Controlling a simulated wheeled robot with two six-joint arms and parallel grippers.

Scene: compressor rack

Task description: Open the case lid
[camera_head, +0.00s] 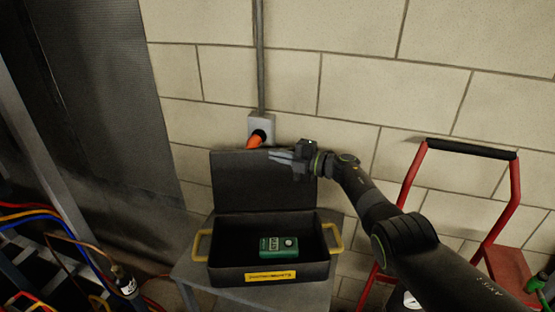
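The black case (222,272) stands on a grey table, with yellow handles at its sides and a yellow label on its front. Its lid (245,185) is raised, standing roughly upright at the back. My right gripper (281,155) is at the lid's upper right edge, pointing left. It overlaps the lid's edge in the picture; I cannot tell if they touch, nor whether its fingers are open or shut. My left gripper is out of view.
A wall socket (261,126) with an orange plug (255,139) is just above the lid. A red hand truck or ladder frame (411,174) stands at the right. Coloured cables and a metal rack are at the left. The grey table (195,270) has little bare room.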

